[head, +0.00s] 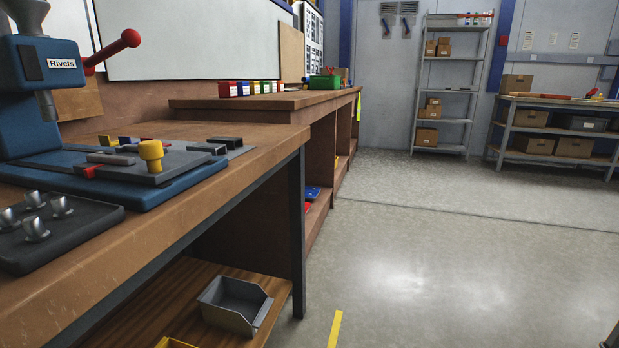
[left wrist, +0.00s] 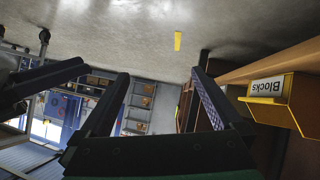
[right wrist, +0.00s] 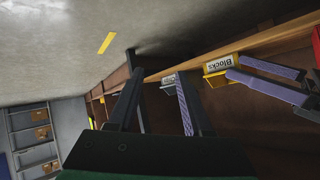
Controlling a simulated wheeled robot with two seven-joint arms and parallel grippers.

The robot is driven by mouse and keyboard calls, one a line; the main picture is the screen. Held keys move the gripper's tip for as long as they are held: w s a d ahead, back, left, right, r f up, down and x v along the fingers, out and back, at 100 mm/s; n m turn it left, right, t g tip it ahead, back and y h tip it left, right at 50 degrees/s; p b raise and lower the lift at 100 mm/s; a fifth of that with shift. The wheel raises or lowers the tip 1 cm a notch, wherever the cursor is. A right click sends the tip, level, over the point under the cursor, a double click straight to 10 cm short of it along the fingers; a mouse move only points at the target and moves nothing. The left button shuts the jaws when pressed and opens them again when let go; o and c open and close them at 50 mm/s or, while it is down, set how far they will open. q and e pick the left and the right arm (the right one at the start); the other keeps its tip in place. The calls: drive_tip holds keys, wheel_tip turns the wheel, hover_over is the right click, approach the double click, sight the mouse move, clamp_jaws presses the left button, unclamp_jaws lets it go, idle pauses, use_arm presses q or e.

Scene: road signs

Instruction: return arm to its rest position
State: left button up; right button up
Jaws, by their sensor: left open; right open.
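Neither gripper shows in the head view. My left gripper (left wrist: 161,75) is open in the left wrist view, with its two fingers apart and nothing between them. My right gripper (right wrist: 158,73) is open and empty in the right wrist view. Both wrist pictures have the floor at the top. Dark fingers of my other gripper show at the left of the left wrist view, and purple-padded ones at the right of the right wrist view. No finger is seen touching anything.
The workbench (head: 225,133) holds a blue rivet press (head: 35,95) and a dark tray (head: 60,240). A grey bin (head: 235,303) sits on its lower shelf. A yellow bin (left wrist: 285,104) labelled Blocks is near my left gripper. The floor (head: 450,270) to the right is clear.

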use_arm(q)
drive_tip(key=s+a+r+g+y+p, duration=0.2)
drive_tip(key=s+a+p, duration=0.6)
drive_tip(key=p, duration=0.8)
drive_tip(key=s+a+r+g+y+p, duration=0.3)
drive_tip(key=s+a+r+g+p, duration=0.3)
drive_tip(key=s+a+p, duration=0.3)
drive_tip(key=s+p, duration=0.3)
drive_tip(key=p, duration=0.3)
drive_tip(key=shift+s+a+r+g+y+p, duration=0.15)
drive_tip(key=shift+r+g+y+p, duration=0.15)
drive_tip(key=shift+g+p, duration=0.1)
use_arm(e)
drive_tip(key=s+d+r+g+h, duration=0.2)
drive_tip(key=s+d+r+g, duration=0.2)
drive_tip(key=s+d, duration=0.4)
drive_tip(key=s+d+r+g+h, duration=0.3)
drive_tip(key=s+d, duration=0.6)
drive_tip(key=s, duration=0.3)
drive_tip(key=shift+s+d+r+g+h, duration=0.15)
drive_tip(key=shift+r+g+h, duration=0.15)
drive_tip(key=shift+r+g, duration=0.55)
drive_tip(key=shift+f, duration=0.1)
